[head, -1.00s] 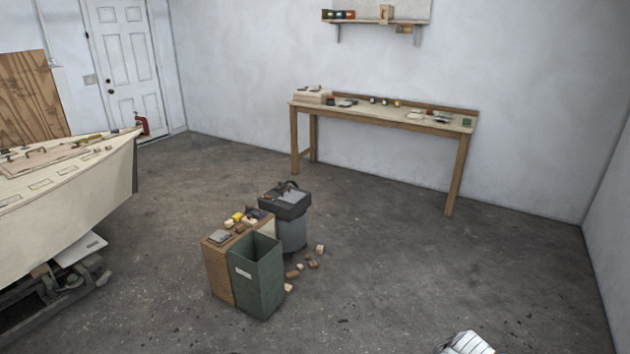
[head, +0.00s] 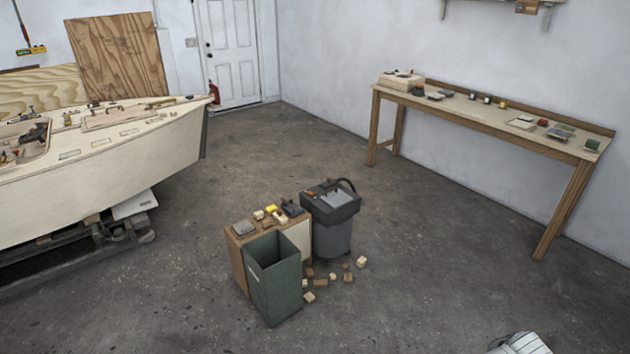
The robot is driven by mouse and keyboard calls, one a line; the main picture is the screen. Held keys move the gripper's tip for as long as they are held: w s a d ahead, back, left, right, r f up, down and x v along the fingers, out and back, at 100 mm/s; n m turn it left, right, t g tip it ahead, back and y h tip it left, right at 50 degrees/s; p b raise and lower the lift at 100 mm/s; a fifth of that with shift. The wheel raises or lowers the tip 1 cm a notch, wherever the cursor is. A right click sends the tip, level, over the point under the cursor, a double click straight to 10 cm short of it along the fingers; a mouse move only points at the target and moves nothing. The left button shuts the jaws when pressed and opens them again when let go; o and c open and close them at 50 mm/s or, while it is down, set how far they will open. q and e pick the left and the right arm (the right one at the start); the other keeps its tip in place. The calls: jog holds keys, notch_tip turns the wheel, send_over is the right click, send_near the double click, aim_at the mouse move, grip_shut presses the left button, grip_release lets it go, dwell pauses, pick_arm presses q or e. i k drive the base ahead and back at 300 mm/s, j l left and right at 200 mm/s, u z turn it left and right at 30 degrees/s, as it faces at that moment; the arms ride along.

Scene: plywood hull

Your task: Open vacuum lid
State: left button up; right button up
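The shop vacuum (head: 333,236) stands upright on the concrete floor near the middle of the head view. It has a grey drum and a dark lid (head: 335,201), which sits down on the drum. A dark curved handle or hose and a small orange-red item show on top of the lid. No gripper fingers can be made out. A white ribbed part (head: 522,344) at the bottom right edge may be mine. The vacuum is well away from it.
A green open bin (head: 275,280) and a small wooden cabinet (head: 237,262) stand against the vacuum's left. Several wood offcuts (head: 320,281) lie in front of it. A plywood hull (head: 100,185) is at left, a workbench (head: 480,116) at back right. Floor at right is clear.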

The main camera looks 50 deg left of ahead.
aim_at(337, 198)
jog(key=i+j+u, duration=0.15)
jog(key=i+u, duration=0.65)
jog(key=u, duration=0.2)
jog(key=i+l+u, duration=0.1)
jog(key=i+u, duration=0.4)
jog(key=i+j+u, duration=0.15)
jog(key=i+u, duration=0.2)
jog(key=i, duration=0.2)
jog(key=i+u, duration=0.35)
jog(key=i, duration=0.2)
jog(key=i+z, duration=0.2)
jog(key=i, duration=0.35)
jog(key=z, duration=1.3)
